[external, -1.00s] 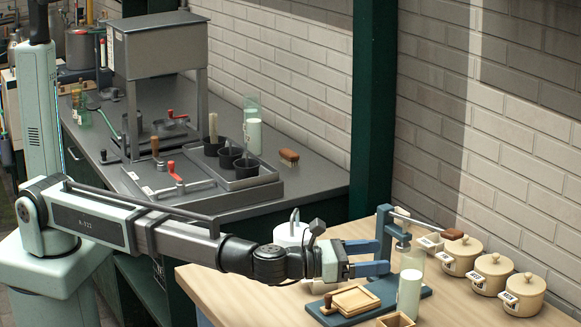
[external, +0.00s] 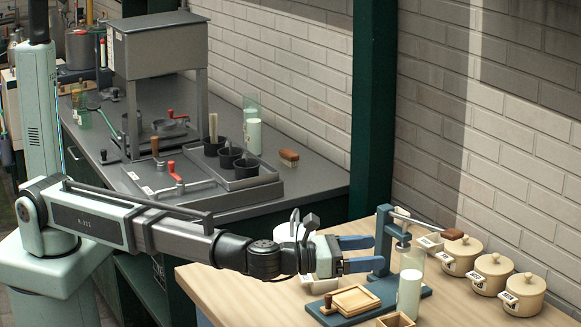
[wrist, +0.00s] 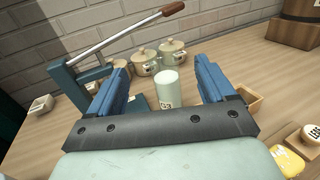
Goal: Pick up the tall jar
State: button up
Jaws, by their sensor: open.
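A tall clear jar with white contents (external: 409,288) stands upright on the wooden table, beside the blue press. In the wrist view, a pale, upright cylindrical jar (wrist: 167,90) shows between the fingers, beyond the gripper's dark bar. My gripper (external: 376,252) has blue fingers spread apart with nothing between them. It is to the left of the jar in the external view, apart from it. A similar tall jar with white contents (external: 253,136) stands on the grey counter at the back.
The blue press (external: 383,240), with a wood-handled lever, stands just beyond my fingers. Several lidded cream pots (external: 491,274) line the wall side. A wooden mould (external: 356,299) and an open wooden box (external: 396,320) lie near the jar. Bare tabletop (external: 240,291) shows at left.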

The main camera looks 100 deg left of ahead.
notch_tip(320, 180, up, 9)
jog(key=s+a+n+g+y, duration=0.2)
jog(key=s+a, duration=0.3)
jog(key=a, duration=1)
jog(key=s+a+n+g+y, duration=0.2)
jog(key=s+a+g, duration=0.15)
jog(key=a, duration=1.15)
jog(key=s+a+n+g+y, duration=0.15)
jog(key=s+a, duration=0.45)
jog(key=a, duration=0.9)
jog(key=s+a+n+g, duration=0.3)
jog(key=s+a+g, duration=0.1)
jog(key=s+a, duration=1.6)
jog(key=s+a+n+g, duration=0.1)
jog(key=s+a, duration=0.3)
jog(key=s, duration=0.5)
jog(key=s+a+n+g, duration=0.1)
jog(key=s+a, duration=0.3)
jog(key=s, duration=0.5)
send_near(249, 110)
jog(key=shift+y, duration=0.45)
jog(key=x, duration=1.2)
jog(key=shift+w+a+f, duration=0.2)
jog(key=shift+f, duration=0.3)
